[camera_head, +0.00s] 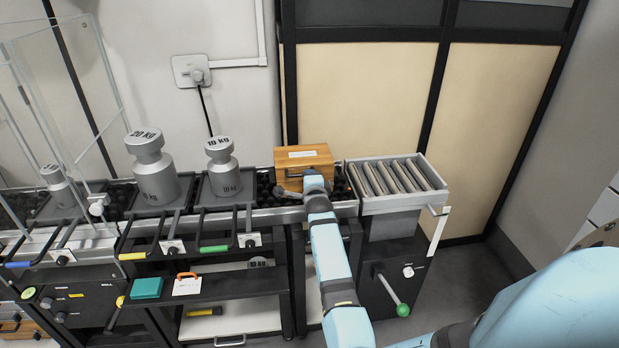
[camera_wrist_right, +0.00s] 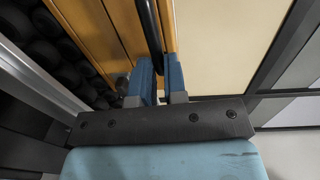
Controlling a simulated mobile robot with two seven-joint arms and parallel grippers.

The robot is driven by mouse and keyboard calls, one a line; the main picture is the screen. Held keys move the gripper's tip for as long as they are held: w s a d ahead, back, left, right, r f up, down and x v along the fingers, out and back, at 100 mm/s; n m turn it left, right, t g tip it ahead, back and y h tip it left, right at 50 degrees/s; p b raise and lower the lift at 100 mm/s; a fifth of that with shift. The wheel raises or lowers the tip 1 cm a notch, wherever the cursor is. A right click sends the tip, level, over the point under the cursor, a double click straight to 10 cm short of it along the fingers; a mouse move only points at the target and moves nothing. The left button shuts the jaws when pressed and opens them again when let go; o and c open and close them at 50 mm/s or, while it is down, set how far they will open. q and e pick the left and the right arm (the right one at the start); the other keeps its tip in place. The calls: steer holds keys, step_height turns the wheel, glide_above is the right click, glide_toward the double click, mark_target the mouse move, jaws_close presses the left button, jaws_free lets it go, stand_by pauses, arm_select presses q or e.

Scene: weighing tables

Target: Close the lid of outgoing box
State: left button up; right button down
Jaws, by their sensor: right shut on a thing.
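The wooden outgoing box (camera_head: 319,158) sits on the roller line at the middle of the head view, with a white label on its upper face. My right arm reaches up to its front, and the right gripper (camera_head: 313,184) is at the box, partly hiding it. The lid's exact angle cannot be told. My left gripper is not in view.
Right of the box is a grey roller table (camera_head: 400,203), with a green-knobbed lever (camera_head: 403,310) below. To the left stand a 10 kg weight (camera_head: 222,170) and a 20 kg weight (camera_head: 155,175). A low shelf (camera_head: 225,288) holds a teal box (camera_head: 147,288).

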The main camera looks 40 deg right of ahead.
steer(key=shift+s+a+f, duration=0.1)
steer(key=shift+f, duration=0.4)
steer(key=c, duration=1.2)
jaws_free()
steer(key=shift+f+y, duration=0.15)
steer(key=shift+y, duration=0.15)
steer(key=shift+o, duration=0.2)
steer(key=shift+r, duration=0.25)
